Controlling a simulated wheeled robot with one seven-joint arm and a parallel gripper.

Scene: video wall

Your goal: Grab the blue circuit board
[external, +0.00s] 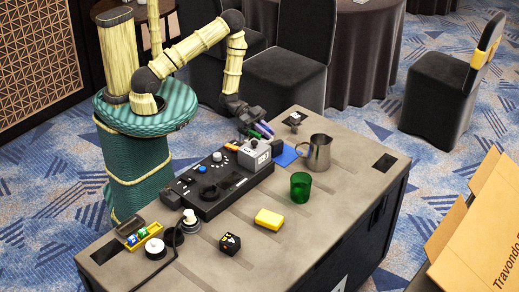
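A flat blue piece, which looks like the blue circuit board (286,155), lies on the grey case top, right of a small grey box with a dial. Its left part is hidden behind that box. My gripper (254,128) is low over the far edge of the case, left of and beyond the blue piece, apart from it. Small green and blue-purple parts show at its fingertips; I cannot tell whether they belong to the fingers or are separate objects. The finger opening is too small to make out.
The grey dial box (254,155) stands by a black control panel (217,184). A metal pitcher (319,153), green cup (300,187), yellow block (269,219) and black cube (230,243) stand on the case. A small dark item (294,119) sits near the far edge. The right front top is clear.

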